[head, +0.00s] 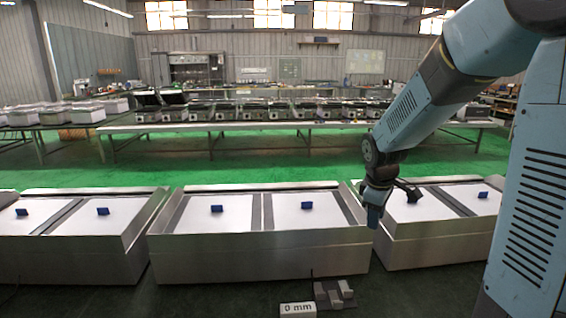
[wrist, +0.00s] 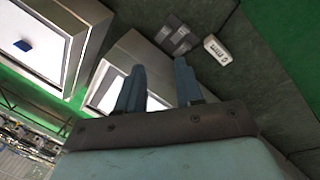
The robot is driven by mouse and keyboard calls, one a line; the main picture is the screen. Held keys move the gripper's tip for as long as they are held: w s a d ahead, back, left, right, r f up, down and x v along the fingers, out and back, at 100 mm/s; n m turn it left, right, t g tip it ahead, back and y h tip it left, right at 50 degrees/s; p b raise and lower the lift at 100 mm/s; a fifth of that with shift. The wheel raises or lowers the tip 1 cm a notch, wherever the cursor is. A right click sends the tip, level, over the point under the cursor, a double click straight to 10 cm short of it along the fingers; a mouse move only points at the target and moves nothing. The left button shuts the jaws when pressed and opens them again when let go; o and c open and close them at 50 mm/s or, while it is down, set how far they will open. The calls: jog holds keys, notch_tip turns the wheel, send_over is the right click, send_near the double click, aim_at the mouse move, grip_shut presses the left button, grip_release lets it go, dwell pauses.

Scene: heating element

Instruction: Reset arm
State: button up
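My arm reaches down from the right in the head view. My gripper (head: 374,216) hangs fingers-down near the gap between the middle and right metal boxes. In the wrist view my gripper (wrist: 160,70) shows two blue fingers spread apart, with nothing between them. The head view does not show the finger gap clearly. The middle box (head: 260,250) has white top panels with small dark-blue blocks (head: 217,209) on them. The right box (head: 440,247) stands beside my gripper. I cannot tell the exact clearance between fingers and boxes.
A white "0 mm" block (head: 298,309) and a grey stepped metal piece (head: 334,294) lie on the dark floor in front of the middle box. Another box (head: 75,262) stands left. Long tables (head: 240,126) with equipment stand behind, across open green floor (head: 280,172).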

jog(key=s+r+m+t, duration=0.1)
jog(key=s+r+m, duration=0.2)
jog(key=s, duration=0.4)
jog(key=s+r+m+t, duration=0.1)
jog(key=s+r+m, duration=0.3)
jog(key=s+r, duration=0.2)
jog(key=s+a+r+m+t+y, duration=0.1)
jog(key=s+r+m, duration=0.2)
jog(key=s, duration=0.6)
jog(key=shift+s+r+m, duration=0.25)
jog(key=shift+r+m, duration=0.05)
jog(key=shift+r, duration=0.4)
